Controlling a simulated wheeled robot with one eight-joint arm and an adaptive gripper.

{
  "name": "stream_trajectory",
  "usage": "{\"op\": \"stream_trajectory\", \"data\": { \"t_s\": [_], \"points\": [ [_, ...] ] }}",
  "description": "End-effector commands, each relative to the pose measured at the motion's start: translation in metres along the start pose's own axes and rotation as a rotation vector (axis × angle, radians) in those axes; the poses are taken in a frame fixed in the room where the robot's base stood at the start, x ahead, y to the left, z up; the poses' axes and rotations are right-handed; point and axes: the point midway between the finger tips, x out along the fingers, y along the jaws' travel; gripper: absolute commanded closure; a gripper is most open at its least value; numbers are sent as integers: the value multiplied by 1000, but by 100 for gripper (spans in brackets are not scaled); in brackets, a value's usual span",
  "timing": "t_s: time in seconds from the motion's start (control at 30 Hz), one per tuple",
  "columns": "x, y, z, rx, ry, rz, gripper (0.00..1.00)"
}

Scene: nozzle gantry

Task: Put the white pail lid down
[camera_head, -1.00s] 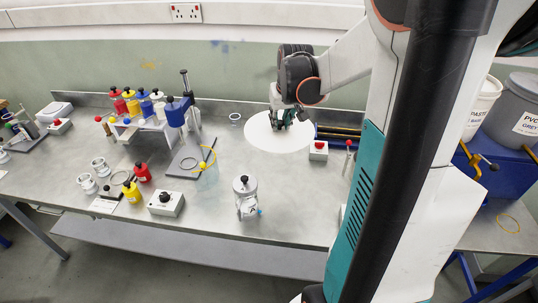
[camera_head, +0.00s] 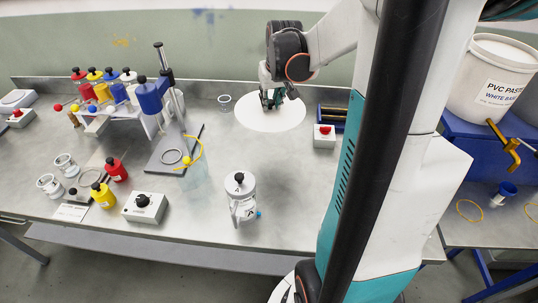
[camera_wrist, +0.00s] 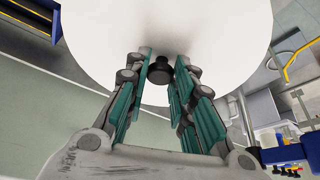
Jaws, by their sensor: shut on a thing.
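The white pail lid (camera_head: 270,119) is a wide flat white disc with a small black knob (camera_wrist: 160,70). In the head view it is over the back of the grey bench, and its far edge is near the green wall. I cannot tell whether it touches the bench top. My gripper (camera_head: 272,99) is above the lid's middle, with its fingers shut on the knob. In the wrist view the fingers of my gripper (camera_wrist: 160,78) stand on both sides of the knob, and the lid fills the top of the picture.
A small clear cup (camera_head: 225,103) stands left of the lid; a red-button box (camera_head: 324,136) and a blue tray (camera_head: 333,112) are to its right. A grey-white canister (camera_head: 241,195) stands in front. The white paste pail (camera_head: 490,85) is on a blue stand at right.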

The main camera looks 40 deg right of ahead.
Motion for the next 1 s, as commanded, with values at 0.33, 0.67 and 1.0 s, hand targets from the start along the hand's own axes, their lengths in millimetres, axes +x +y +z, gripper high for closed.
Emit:
{"op": "stream_trajectory", "data": {
  "t_s": [0.33, 0.67, 1.0],
  "points": [
    [66, 0, 27, 0, 0, 0, 100],
    [133, 0, 55, 0, 0, 0, 100],
    [157, 0, 65, 0, 0, 0, 100]
  ]
}}
